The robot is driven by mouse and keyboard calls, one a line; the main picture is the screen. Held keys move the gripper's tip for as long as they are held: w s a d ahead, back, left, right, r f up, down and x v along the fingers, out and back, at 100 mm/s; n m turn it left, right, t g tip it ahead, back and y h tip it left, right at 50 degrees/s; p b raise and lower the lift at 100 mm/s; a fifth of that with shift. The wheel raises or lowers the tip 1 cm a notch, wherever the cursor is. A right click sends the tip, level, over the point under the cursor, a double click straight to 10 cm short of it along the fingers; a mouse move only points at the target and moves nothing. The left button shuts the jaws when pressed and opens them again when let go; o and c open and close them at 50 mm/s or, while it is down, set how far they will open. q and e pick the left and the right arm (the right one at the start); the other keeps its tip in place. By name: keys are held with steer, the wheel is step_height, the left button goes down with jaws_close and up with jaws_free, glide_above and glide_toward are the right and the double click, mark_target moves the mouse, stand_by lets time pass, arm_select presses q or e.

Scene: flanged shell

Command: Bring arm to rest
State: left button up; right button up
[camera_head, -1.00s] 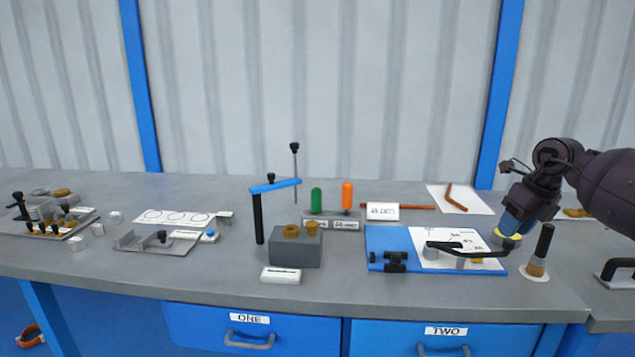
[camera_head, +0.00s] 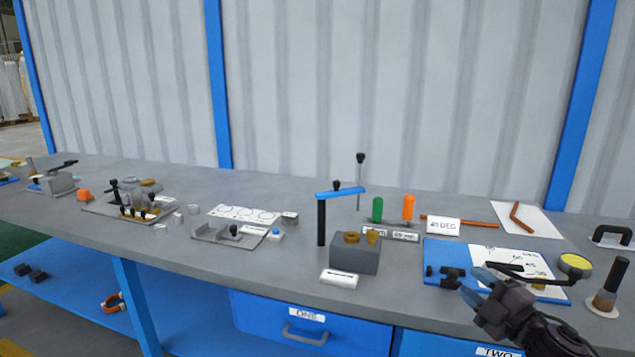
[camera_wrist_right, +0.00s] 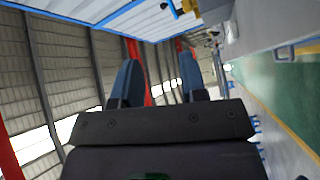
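My right gripper (camera_head: 474,288) is at the lower right of the head view, in front of the bench's front edge and the blue board. Its two blue fingers also show in the wrist view (camera_wrist_right: 158,75). They stand apart with nothing between them, so it is open and empty. My right arm comes in from the bottom right corner. My left gripper is not in view.
The grey workbench (camera_head: 90,222) carries a blue board (camera_head: 432,252), a grey block (camera_head: 354,260) beside a blue-armed stand (camera_head: 321,222), a dark-handled tool (camera_head: 612,275) and fixtures at the left. Labelled drawers (camera_head: 262,317) hang below the front edge.

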steer(key=s+a+f+m+g+h+p, duration=0.1)
steer(key=s+f+m, duration=0.5)
steer(key=s, duration=0.6)
steer(key=s+a+f+m+g+h+p, duration=0.1)
steer(key=s+f+m+g+h+p, duration=0.1)
steer(key=s+f+m, duration=0.4)
steer(key=s+a+f+m+g+h+p, duration=0.1)
steer(key=s+f+m+h, duration=0.4)
steer(key=s+f, duration=0.5)
steer(key=s+m+g+p, duration=0.1)
steer(key=s+g, duration=0.1)
steer(key=s, duration=0.6)
steer(key=shift+f+m+g, duration=0.3)
steer(key=shift+f, duration=0.05)
steer(key=shift+s+a, duration=0.1)
